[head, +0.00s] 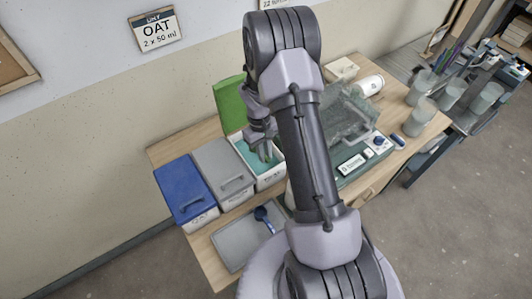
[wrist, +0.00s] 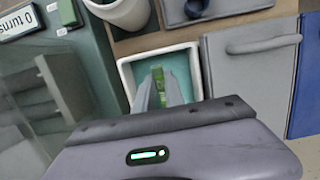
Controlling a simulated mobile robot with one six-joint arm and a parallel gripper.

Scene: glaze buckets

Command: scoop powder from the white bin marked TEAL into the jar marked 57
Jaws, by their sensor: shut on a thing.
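The white bin (head: 268,182) stands open at the right end of a row of bins, with teal powder inside; its front label is too small to read surely. In the wrist view I look down into the bin (wrist: 125,75). My gripper (head: 262,140) is over the bin, its fingers (wrist: 166,92) pointing down into it. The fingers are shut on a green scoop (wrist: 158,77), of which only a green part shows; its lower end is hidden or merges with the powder. A white round jar (wrist: 122,12) stands beside the bin; its number is not visible.
A grey-lidded bin (head: 218,165) and a blue-lidded bin (head: 183,190) stand left. A green lid (head: 229,104) leans behind. A blue scoop (head: 263,214) lies on a grey tray (head: 240,240). A scale (head: 355,164) and several cups (head: 420,118) are right. A wall card (head: 155,31) reads OAT 2 x 50 ml.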

